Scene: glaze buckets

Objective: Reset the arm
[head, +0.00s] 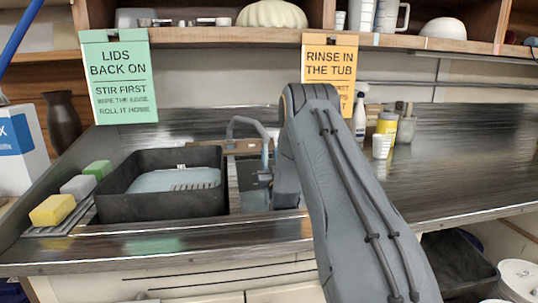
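My grey arm rises from the bottom right to a bend in front of the orange sign, and a further link drops behind it near the sink. My gripper cannot be seen; the arm hides whatever lies behind it. No held object shows.
A black tub (160,203) stands on the dark counter (455,160), beside a grey tap (248,123). Yellow (52,209), grey (78,187) and green (98,169) sponges lie left of it. A spray bottle (360,120) and a yellow jar (386,123) stand right. The right counter is mostly clear.

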